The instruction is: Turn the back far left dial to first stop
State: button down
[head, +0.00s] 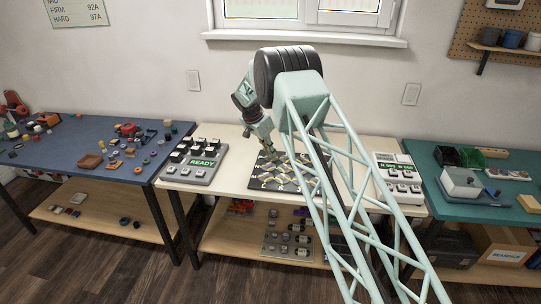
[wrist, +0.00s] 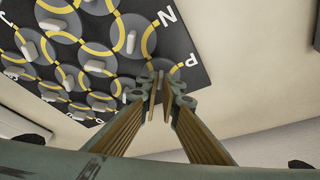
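The dial board (head: 292,187) is a black panel on the cream table, with grey dials joined by yellow rings and lettered edges. In the wrist view the board (wrist: 201,82) fills the upper left, with letters N, P and J readable and several pale dial knobs showing. My gripper (wrist: 159,78) points at the board corner by the letter P. Its two fingertips are close together with a narrow gap. They cover the middle of the grey dial there, so its knob is hidden, and I cannot tell whether they touch it. In the head view my arm partly covers the board.
A blue table (head: 62,160) with loose parts is at left; a teal table (head: 452,205) is at right. Bare tabletop lies beside the board.

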jog(key=shift+f+m+g, duration=0.1)
jog(key=shift+m+g, duration=0.2)
jog(key=shift+m, duration=0.3)
jog(key=c, duration=2.9)
grip_release()
jog(key=shift+o, duration=0.2)
jog(key=shift+a+r+h, duration=0.1)
jog(key=shift+r+h, duration=0.1)
jog(key=shift+h, duration=0.1)
jog(key=v, duration=1.1)
jog(key=shift+s+r, duration=0.2)
jog(key=shift+r, duration=0.2)
jog(key=shift+r, duration=0.1)
